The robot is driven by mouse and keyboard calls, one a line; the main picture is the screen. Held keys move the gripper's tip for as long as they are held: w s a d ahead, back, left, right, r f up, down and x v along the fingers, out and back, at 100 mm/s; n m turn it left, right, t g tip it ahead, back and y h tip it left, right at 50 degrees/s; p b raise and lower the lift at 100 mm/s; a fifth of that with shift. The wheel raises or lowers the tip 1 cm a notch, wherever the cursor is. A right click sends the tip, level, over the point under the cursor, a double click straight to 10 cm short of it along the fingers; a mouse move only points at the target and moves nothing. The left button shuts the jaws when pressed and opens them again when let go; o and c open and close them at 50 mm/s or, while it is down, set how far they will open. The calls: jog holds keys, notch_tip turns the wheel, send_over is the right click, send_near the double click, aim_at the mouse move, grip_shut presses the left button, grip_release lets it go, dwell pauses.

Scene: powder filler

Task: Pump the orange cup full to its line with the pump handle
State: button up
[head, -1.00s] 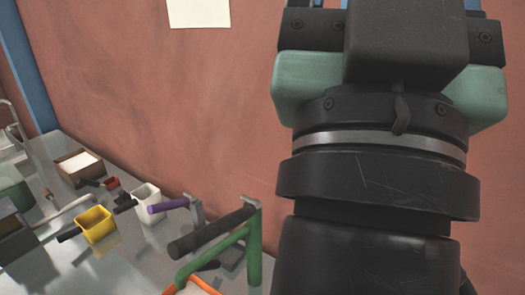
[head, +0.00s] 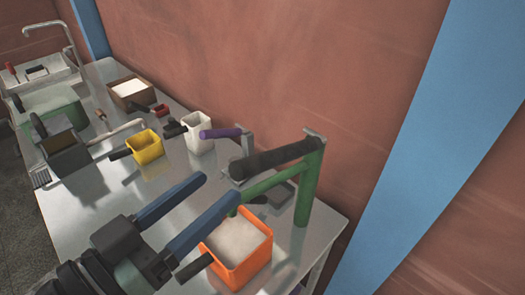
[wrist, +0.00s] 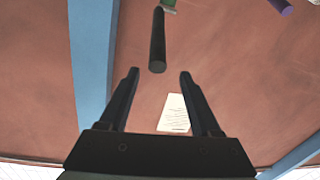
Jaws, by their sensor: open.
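The orange cup (head: 252,273) stands near the front edge of the metal table in the head view, with white powder (head: 236,239) inside and a dark handle (head: 193,267) at its left. I cannot make out its line. The pump has a green post (head: 309,185) and a thick black handle (head: 275,158) above and behind the cup. My gripper (head: 220,192) is open and empty, its two blue fingers pointing toward the pump handle. In the wrist view the black handle (wrist: 157,42) lies ahead, its near end between the fingertips (wrist: 159,74) in the picture; contact cannot be told.
A grey scale-like box (head: 65,155) is at left. A red wall (head: 300,60) runs behind the table.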

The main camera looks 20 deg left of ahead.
aim_at(271, 151)
jog(key=shift+h, duration=0.3)
jog(key=p+x, duration=0.1)
jog(key=x, duration=0.2)
jog(key=p+x, duration=0.2)
jog(key=x, duration=0.1)
jog(key=p+x, duration=0.1)
jog(key=x, duration=0.3)
jog(key=shift+d+f, duration=0.2)
jog(key=shift+f, duration=0.1)
jog(key=shift+w+d+f+p, duration=0.2)
jog(key=shift+w+p, duration=0.1)
jog(key=shift+w, duration=0.4)
grip_shut()
